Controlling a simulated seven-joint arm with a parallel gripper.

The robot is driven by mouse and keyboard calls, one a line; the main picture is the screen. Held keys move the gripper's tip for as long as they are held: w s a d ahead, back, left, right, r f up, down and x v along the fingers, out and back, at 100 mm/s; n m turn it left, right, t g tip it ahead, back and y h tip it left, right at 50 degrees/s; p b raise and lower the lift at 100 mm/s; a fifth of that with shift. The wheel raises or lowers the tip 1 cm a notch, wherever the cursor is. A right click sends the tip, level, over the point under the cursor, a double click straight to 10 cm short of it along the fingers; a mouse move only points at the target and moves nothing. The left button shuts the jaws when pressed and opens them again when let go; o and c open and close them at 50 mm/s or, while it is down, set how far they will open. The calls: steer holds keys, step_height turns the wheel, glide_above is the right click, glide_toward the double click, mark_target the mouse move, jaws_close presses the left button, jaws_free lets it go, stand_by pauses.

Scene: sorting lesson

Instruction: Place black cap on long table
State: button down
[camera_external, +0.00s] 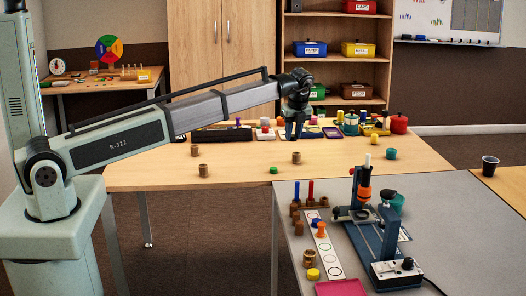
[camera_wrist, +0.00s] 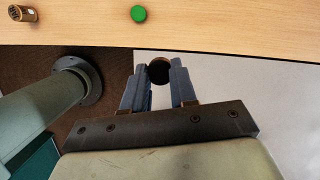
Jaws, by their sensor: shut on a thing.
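In the wrist view my gripper (camera_wrist: 159,82) is shut on a round black cap (camera_wrist: 159,71), held between the blue fingertips. In the external view my gripper (camera_external: 294,132) hangs from the arm, pointing down over the scene; the cap cannot be made out there. The long wooden table (camera_external: 150,177) runs across the middle of the external view. In the wrist view its edge (camera_wrist: 230,40) lies beyond the fingertips. The cap appears over the dark floor and grey table near that edge; its height cannot be told.
A green cap (camera_wrist: 138,14) and a brown jar (camera_wrist: 22,13) lie on the wooden table, with bare wood around them. Many coloured containers, including a red pot (camera_external: 399,124), line its back. The grey table (camera_external: 450,200) in front holds a blue press (camera_external: 390,240) and small parts.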

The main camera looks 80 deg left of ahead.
steer(key=s+a+n, duration=0.2)
steer(key=s+a, duration=0.3)
steer(key=a, duration=0.4)
steer(key=s+a+n, duration=0.1)
steer(key=s+a, duration=0.4)
steer(key=a, duration=0.4)
steer(key=n+g+h, duration=0.1)
steer(key=n+g, duration=0.1)
steer(key=n, duration=0.2)
glide_above(218, 148)
step_height(218, 148, down, 4)
steer(key=shift+w+d+f, duration=0.15)
steer(key=shift+f, duration=1.7)
steer(key=shift+w+d+f, duration=0.1)
steer(key=shift+d+f, duration=0.05)
steer(key=shift+f, duration=1.7)
steer(key=shift+w+d+f, duration=0.15)
steer(key=shift+f, duration=1.7)
steer(key=shift+f, duration=0.15)
steer(key=c, duration=0.9)
jaws_free()
steer(key=v, duration=1.2)
steer(key=shift+s, duration=0.2)
